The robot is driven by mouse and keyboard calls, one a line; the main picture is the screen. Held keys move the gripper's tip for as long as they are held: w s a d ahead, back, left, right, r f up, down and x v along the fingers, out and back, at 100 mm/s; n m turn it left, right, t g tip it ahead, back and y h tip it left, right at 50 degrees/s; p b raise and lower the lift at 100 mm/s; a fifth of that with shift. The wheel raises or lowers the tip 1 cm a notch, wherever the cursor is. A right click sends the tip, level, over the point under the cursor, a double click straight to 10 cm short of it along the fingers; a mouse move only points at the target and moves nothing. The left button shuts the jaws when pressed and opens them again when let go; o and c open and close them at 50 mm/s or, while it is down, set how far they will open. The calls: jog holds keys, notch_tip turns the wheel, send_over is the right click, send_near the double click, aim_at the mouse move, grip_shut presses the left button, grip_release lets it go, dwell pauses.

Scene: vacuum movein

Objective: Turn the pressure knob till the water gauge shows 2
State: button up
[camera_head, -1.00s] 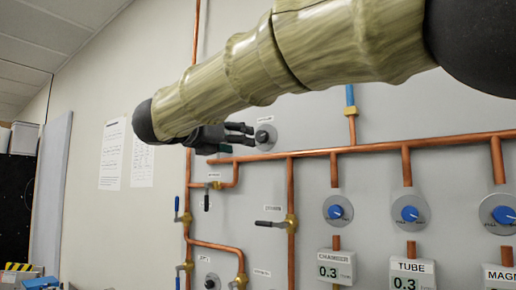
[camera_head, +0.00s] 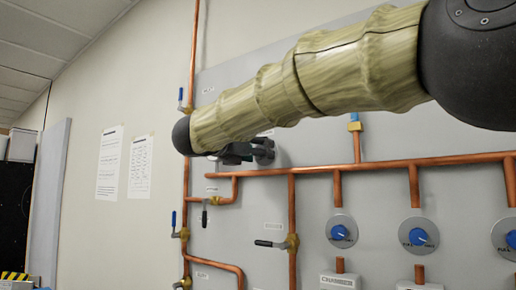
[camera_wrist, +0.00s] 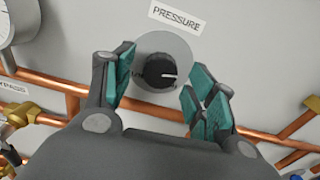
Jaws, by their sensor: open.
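The pressure knob (camera_wrist: 161,71) is black with a white pointer line on a round grey plate, under a PRESSURE label (camera_wrist: 174,17). In the wrist view the pointer points right. My gripper (camera_wrist: 158,66) is open, with one teal-padded finger on each side of the knob; gaps show between the pads and the knob. In the head view my gripper (camera_head: 240,152) is at the knob (camera_head: 264,151) and partly covers it. A round gauge (camera_wrist: 14,22) is cut off at the wrist view's top left; I cannot tell if it is the water gauge, and its reading is not legible.
Copper pipes (camera_head: 420,163) run across the grey panel below and right of the knob. Valve levers (camera_head: 270,243) stick out lower down. Blue knobs (camera_head: 341,233) sit at the right. In the wrist view a copper pipe (camera_wrist: 45,83) passes close behind the fingers.

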jog(key=shift+w+d, duration=0.1)
jog(key=shift+w, duration=0.15)
jog(key=shift+c, duration=0.4)
jog(key=c, duration=0.9)
jog(key=shift+c, duration=0.2)
